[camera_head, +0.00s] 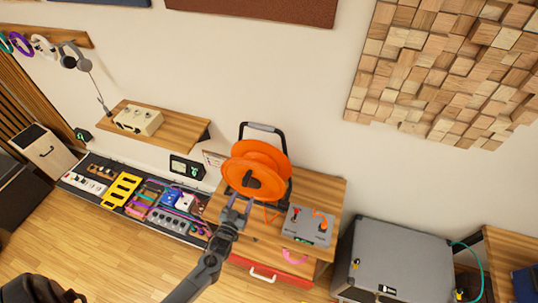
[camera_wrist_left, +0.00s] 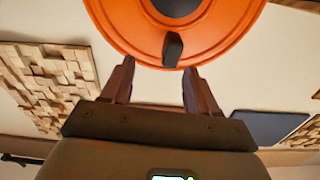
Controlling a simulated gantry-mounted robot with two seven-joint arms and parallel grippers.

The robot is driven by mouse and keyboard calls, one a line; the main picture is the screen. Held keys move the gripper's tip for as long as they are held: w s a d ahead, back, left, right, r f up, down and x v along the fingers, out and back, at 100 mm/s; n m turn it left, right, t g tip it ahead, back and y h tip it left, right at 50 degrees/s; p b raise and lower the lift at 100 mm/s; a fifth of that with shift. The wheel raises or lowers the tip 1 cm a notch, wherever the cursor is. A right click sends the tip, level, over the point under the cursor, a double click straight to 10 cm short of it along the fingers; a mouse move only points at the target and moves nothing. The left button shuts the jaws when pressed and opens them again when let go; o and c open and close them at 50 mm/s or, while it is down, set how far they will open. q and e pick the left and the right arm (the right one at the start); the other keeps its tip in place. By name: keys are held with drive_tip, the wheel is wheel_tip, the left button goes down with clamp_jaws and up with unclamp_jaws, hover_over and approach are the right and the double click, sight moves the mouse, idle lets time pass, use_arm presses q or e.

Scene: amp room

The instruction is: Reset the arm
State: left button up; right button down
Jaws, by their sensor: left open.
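My left gripper (camera_head: 237,205) reaches up from the bottom of the head view, in front of the lower part of an orange cable reel (camera_head: 270,155). In the left wrist view its two fingers (camera_wrist_left: 159,68) are spread apart with nothing held between them. The orange reel (camera_wrist_left: 225,32) fills the top of that view, and its dark knob (camera_wrist_left: 173,48) appears between and beyond the fingertips. I cannot tell whether a finger touches the reel. My right gripper is not in view.
The reel stands on a wooden cabinet (camera_head: 333,190) beside a grey box (camera_head: 310,225) with an orange cable. A pedalboard (camera_head: 75,187) lies to the left, below a wall shelf (camera_head: 180,128). A grey case (camera_head: 400,255) stands right.

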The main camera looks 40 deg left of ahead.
use_arm(q)
drive_tip(key=s+d+r+m+g+h+p, duration=0.1)
drive_tip(key=s+d+r+m+g+h, duration=0.2)
drive_tip(key=s+d+r, duration=0.4)
drive_tip(key=s+d+r+m+g+h, duration=0.1)
drive_tip(key=s+d+r+g+h, duration=0.25)
drive_tip(key=d, duration=0.55)
drive_tip(key=s+r+m+g, duration=0.1)
drive_tip(key=s+r+g, duration=0.1)
drive_tip(key=s+g, duration=0.5)
drive_tip(key=shift+s+d+r, duration=0.25)
drive_tip(key=shift+s+d, duration=0.15)
drive_tip(key=shift+s, duration=0.8)
drive_tip(key=shift+y, duration=0.25)
drive_tip(key=shift+c, duration=0.2)
